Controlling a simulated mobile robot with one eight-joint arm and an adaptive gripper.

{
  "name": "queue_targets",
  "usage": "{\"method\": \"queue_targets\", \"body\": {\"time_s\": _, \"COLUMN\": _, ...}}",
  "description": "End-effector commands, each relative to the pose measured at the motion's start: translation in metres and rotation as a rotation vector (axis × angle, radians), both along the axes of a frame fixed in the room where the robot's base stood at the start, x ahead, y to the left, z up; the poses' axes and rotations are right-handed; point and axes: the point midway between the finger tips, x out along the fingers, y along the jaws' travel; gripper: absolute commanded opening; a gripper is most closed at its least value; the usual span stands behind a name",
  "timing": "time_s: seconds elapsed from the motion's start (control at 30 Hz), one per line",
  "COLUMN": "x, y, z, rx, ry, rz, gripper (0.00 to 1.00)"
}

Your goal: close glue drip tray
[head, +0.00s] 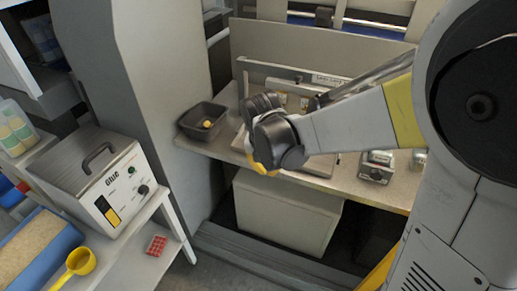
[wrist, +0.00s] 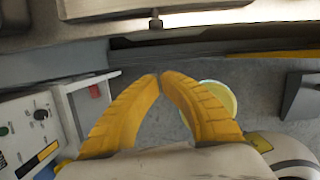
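My gripper (wrist: 160,76) has yellow fingers with their tips together, and nothing shows between them. In the head view my gripper (head: 262,163) hangs at the counter's front edge, its fingers mostly hidden by my wrist. A flat pale tray-like panel (head: 322,166) lies on the counter just behind and right of it; I cannot tell for sure that it is the glue drip tray. In the wrist view a pale panel (wrist: 100,8) with a small dark knob (wrist: 155,22) crosses the top, beyond the fingertips and apart from them. How far it is pulled out cannot be told.
A dark bin (head: 190,127) with a yellow item stands left on the counter. A white box (head: 285,215) sits below. A boxy glue unit (head: 90,185), blue pellet tray (head: 62,246) and yellow scoop (head: 78,265) are at left. A small metal device (head: 376,168) sits right.

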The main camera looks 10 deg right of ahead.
Motion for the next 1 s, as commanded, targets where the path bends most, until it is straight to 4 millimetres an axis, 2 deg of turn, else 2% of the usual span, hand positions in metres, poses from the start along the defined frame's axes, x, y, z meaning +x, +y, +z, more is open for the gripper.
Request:
{"method": "queue_targets", "body": {"time_s": 0.47, "x": 0.020, "y": -0.012, "z": -0.096, "rx": 0.001, "ry": -0.002, "rz": -0.005, "gripper": 0.00}}
{"method": "queue_targets", "body": {"time_s": 0.7, "x": 0.048, "y": -0.029, "z": -0.087, "rx": 0.002, "ry": -0.001, "rz": -0.006, "gripper": 0.00}}
{"method": "queue_targets", "body": {"time_s": 1.0, "x": 0.054, "y": -0.032, "z": -0.084, "rx": 0.003, "ry": -0.001, "rz": -0.003, "gripper": 0.00}}
